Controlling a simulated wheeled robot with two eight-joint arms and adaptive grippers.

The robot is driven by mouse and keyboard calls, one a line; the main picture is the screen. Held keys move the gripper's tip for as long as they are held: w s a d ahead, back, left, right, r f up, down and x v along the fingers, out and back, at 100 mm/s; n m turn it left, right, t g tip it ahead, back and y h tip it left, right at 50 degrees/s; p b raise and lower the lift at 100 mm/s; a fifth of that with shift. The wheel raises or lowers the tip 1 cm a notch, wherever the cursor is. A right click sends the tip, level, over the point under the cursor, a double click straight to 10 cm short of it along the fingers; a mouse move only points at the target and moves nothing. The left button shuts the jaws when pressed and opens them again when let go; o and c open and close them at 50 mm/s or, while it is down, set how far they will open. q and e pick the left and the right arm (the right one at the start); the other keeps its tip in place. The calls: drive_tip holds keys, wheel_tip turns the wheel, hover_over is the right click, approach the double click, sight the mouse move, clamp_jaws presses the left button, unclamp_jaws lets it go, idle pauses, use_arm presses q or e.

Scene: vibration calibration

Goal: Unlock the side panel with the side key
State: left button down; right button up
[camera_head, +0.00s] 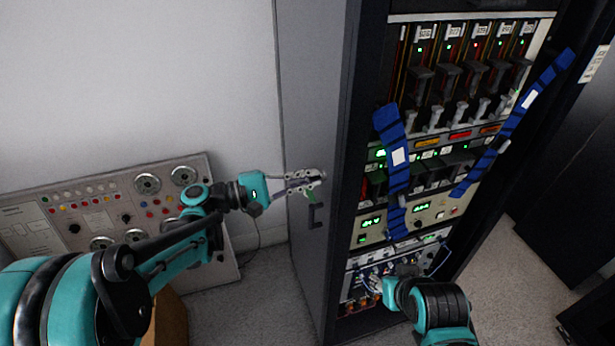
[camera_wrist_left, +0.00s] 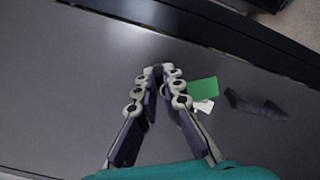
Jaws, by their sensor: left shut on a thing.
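The grey side panel (camera_head: 312,100) is the tall cabinet's left face and fills most of the left wrist view (camera_wrist_left: 60,85). A dark handle (camera_head: 316,215) sits on it; it shows at right in the wrist view (camera_wrist_left: 255,105). My left gripper (camera_head: 318,178) is at the panel, above the handle, its fingertips shut on the side key. The key's green tag (camera_wrist_left: 203,91) and a small white piece (camera_wrist_left: 204,106) show beside the fingers; its shaft is hidden. I cannot tell whether the key is in a lock. My right gripper (camera_head: 375,286) is low before the rack, its fingers unclear.
The open rack front (camera_head: 410,215) holds modules with lit displays, with blue straps (camera_head: 393,130) hanging across it. A control console (camera_head: 100,205) with knobs and dials stands against the wall at left. Grey floor (camera_head: 265,290) shows between console and cabinet.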

use_arm(q)
drive_tip(key=m, duration=0.5)
drive_tip(key=shift+f+m, duration=0.15)
drive_tip(key=shift+m, duration=0.25)
idle(0.4)
drive_tip(key=c, duration=1.7)
unclamp_jaws()
drive_tip(key=shift+s, duration=0.1)
drive_tip(key=shift+a, duration=0.1)
